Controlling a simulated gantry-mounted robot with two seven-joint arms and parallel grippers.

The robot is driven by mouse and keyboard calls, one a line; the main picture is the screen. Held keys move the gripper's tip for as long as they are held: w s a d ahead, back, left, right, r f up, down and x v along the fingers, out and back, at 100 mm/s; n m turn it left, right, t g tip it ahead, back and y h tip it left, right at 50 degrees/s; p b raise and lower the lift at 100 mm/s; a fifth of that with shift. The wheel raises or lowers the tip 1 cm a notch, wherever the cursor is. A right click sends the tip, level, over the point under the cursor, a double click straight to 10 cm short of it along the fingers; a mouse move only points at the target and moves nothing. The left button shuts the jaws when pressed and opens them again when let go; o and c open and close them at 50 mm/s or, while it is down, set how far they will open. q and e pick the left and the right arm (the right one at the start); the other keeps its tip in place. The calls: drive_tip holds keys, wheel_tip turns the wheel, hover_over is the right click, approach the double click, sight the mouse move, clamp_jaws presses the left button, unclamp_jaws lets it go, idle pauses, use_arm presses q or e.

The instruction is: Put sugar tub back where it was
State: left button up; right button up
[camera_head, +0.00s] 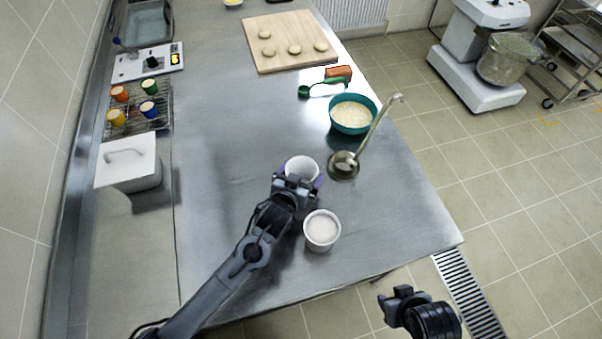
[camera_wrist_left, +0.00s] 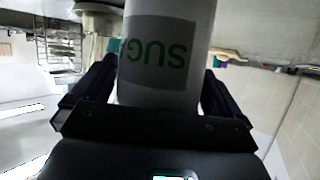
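The sugar tub (camera_head: 301,167) is a white round tub standing near the middle of the steel counter. In the left wrist view the tub (camera_wrist_left: 165,55) fills the space between the fingers, with green letters "SUG" upside down on a grey label. My left gripper (camera_head: 297,182) is at the tub's near side, its fingers (camera_wrist_left: 160,95) closed against both sides. Whether its base touches the counter cannot be told. A second white tub (camera_head: 321,231) with pale contents stands nearer, just right of my left gripper. My right gripper (camera_head: 397,298) is beyond the counter's front edge, empty; its fingers are unclear.
A ladle (camera_head: 343,166) and a teal bowl (camera_head: 351,114) of pale grains stand to the right. Behind are a green scoop (camera_head: 305,91), an orange block (camera_head: 338,72) and a wooden board (camera_head: 291,42). The counter's left-centre is clear.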

use_arm(q)
drive_tip(key=shift+r, duration=0.1)
